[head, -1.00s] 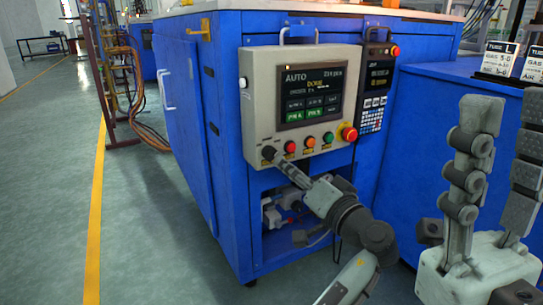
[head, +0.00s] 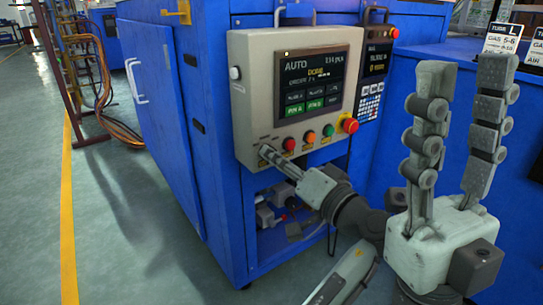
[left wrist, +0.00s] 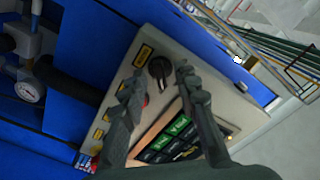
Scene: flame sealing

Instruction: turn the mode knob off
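The black mode knob (left wrist: 158,67) is on the front of the beige control panel (head: 245,100), at the lower left of its face. In the left wrist view it shows just beyond and between the fingertips, with a clear gap to each finger. My left gripper (head: 264,151) is at the panel's lower left corner, open, its fingers pointing at the knob. In the head view its fingertips hide the knob. My right gripper (head: 466,80) is open and empty, raised upright at the right, well away from the panel.
A red button (head: 289,144), an orange button (head: 309,137) and a green button (head: 328,130) sit right of the knob. A red emergency stop (head: 349,124) is at the panel's right end. The screen (head: 313,83) reads AUTO.

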